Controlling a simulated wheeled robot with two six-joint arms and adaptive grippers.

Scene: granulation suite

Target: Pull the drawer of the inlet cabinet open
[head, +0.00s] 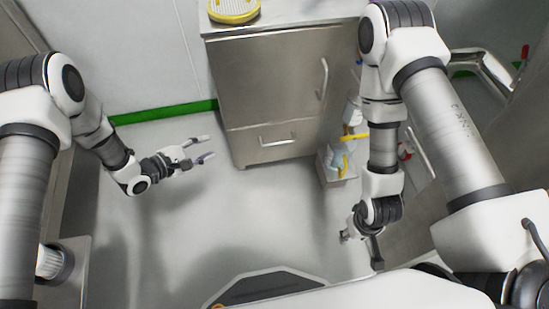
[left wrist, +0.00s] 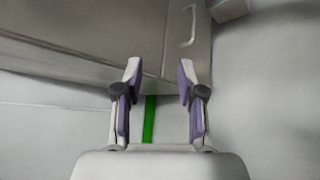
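The steel inlet cabinet (head: 270,80) stands at the top middle of the head view, with a tall door above and a drawer (head: 255,147) at the bottom. The drawer looks shut, flush with the cabinet front. Its handle (head: 278,142) is a short horizontal bar; a handle also shows at the top of the left wrist view (left wrist: 182,28). My left gripper (head: 210,147) is open and empty, left of the drawer and apart from it. Its two fingers (left wrist: 160,66) are spread in the left wrist view. My right gripper (head: 362,247) hangs low at the right; its fingers are unclear.
A yellow item (head: 234,10) lies on the cabinet top. A holder with bottles and yellow parts (head: 338,165) stands right of the cabinet. The grey floor (head: 230,215) before the drawer is clear.

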